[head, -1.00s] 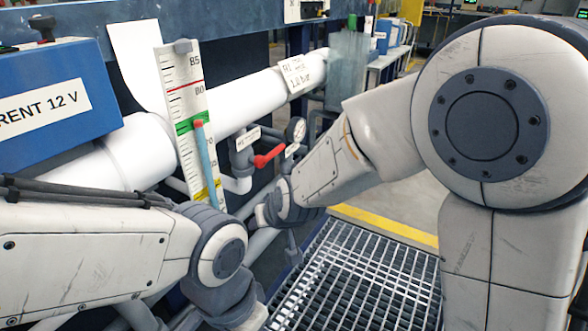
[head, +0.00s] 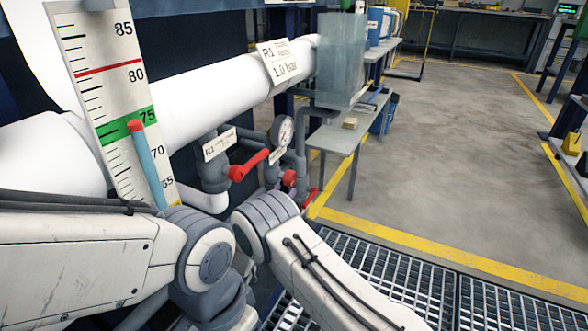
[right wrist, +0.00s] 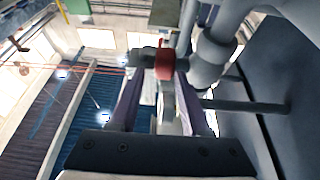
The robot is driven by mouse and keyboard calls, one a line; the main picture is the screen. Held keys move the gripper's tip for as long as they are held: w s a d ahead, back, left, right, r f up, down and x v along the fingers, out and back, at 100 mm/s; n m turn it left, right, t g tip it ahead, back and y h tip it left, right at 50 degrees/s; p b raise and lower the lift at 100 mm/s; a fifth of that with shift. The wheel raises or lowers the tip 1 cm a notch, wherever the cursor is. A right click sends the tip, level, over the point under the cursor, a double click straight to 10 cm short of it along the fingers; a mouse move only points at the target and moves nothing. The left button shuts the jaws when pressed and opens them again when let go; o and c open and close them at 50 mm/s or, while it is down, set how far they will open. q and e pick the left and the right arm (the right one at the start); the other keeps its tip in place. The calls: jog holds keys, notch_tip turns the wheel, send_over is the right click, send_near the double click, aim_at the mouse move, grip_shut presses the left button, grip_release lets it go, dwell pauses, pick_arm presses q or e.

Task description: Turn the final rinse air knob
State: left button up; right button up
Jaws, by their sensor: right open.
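In the head view a small red knob (head: 290,178) sits on grey pipework just below a round pressure gauge (head: 284,131). A sign reading R1 and 1.0 bar (head: 281,62) is on the white pipe above. My right forearm comes up from the bottom, its wrist just left of and below the knob; its fingers are hidden there. In the right wrist view my right gripper (right wrist: 161,80) is open, with a red knob (right wrist: 165,62) between or just beyond its fingertips; contact cannot be told. My left arm shows at lower left, but its gripper is not visible.
A red lever valve (head: 248,165) with an R1 tag (head: 219,144) is left of the gauge. Another red part (head: 309,197) is low at right. A scale board (head: 105,90) stands at left. Floor grating (head: 400,275) and open floor lie right.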

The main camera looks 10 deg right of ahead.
aim_at(293, 172)
jog(key=b+x, duration=0.1)
jog(key=x, duration=0.1)
jog(key=b+x, duration=0.1)
jog(key=x, duration=0.2)
jog(key=b+x, duration=0.1)
jog(key=x, duration=0.2)
jog(key=shift+w+a+b, duration=0.25)
jog(key=shift+w+b, duration=0.05)
jog(key=shift+b, duration=0.05)
jog(key=shift+w+d+r, duration=0.25)
jog(key=shift+w+r, duration=0.1)
grip_shut()
jog(key=g+y+p, duration=0.1)
jog(key=p, duration=0.3)
jog(key=f+g+y+p, duration=0.1)
jog(key=g+p, duration=0.1)
jog(key=p, duration=0.1)
jog(key=g+y+p, duration=0.1)
jog(key=p, duration=0.3)
jog(key=shift+w+d+f+g+p, duration=0.15)
jog(key=shift+f+g+p, duration=0.15)
jog(key=shift+g+p, duration=0.1)
